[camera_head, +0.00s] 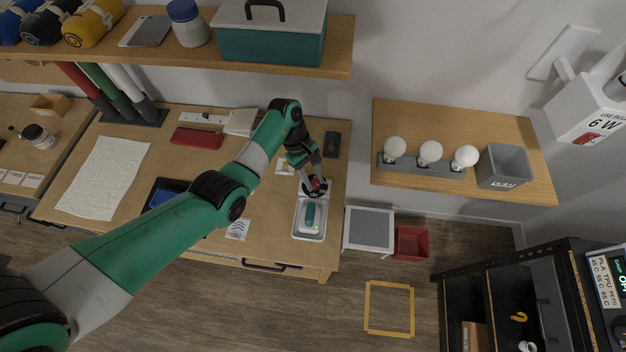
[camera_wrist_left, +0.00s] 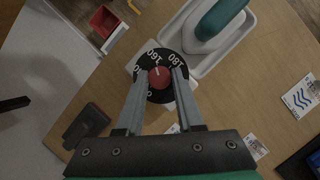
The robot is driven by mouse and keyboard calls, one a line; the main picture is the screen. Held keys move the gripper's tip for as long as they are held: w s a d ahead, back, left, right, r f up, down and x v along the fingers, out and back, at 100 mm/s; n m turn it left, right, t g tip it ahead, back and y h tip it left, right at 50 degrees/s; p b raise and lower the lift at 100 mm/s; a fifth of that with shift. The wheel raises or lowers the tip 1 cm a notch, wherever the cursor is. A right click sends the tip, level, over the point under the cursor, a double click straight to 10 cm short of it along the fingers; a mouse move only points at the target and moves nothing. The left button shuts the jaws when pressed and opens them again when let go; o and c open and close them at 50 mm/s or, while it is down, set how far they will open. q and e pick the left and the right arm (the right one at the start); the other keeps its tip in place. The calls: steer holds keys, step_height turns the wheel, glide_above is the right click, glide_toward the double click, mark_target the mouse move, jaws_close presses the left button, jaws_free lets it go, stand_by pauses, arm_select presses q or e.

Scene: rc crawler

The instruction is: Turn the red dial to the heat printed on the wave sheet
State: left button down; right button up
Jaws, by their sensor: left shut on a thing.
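The red dial (camera_wrist_left: 160,77) shows in the left wrist view as a red knob with a light pointer mark on a black disc with white numbers; 160 and 180 can be read, others are partly covered. In the head view the dial (camera_head: 318,186) sits just behind a teal iron (camera_head: 309,217). My left gripper (camera_wrist_left: 159,80) is shut on the dial, one finger on each side of it. The wave sheet (camera_head: 238,229) lies on the wooden table, left of the iron; it also shows in the left wrist view (camera_wrist_left: 298,97). Any print besides its blue waves is too small to read.
The iron stands in a pale tray (camera_head: 299,231) beside the dial. A dark flat object (camera_head: 332,145) lies behind the dial, and a red case (camera_head: 197,138) lies farther left. A white-framed grey panel (camera_head: 369,229) and a red bin (camera_head: 411,243) are right of the table.

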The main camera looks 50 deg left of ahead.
mark_target(312, 180)
arm_select(q)
steer(key=c, duration=0.5)
jaws_free()
steer(key=shift+c, duration=0.2)
steer(key=shift+r, duration=0.1)
steer(key=shift+a+r, duration=0.2)
steer(key=shift+r, duration=0.05)
steer(key=shift+a+r+b, duration=0.7)
steer(key=shift+a+r, duration=0.15)
steer(key=shift+a, duration=0.1)
steer(key=a+b, duration=0.1)
steer(key=a, duration=0.2)
steer(key=a+b, duration=0.2)
steer(key=a, duration=0.1)
steer(key=s+a+b, duration=0.1)
steer(key=a+b, duration=0.1)
steer(key=a, duration=0.2)
steer(key=shift+s, duration=0.1)
steer(key=shift+s+a+r+b, duration=0.1)
steer(key=shift+a+r+b, duration=0.15)
steer(key=shift+a, duration=0.2)
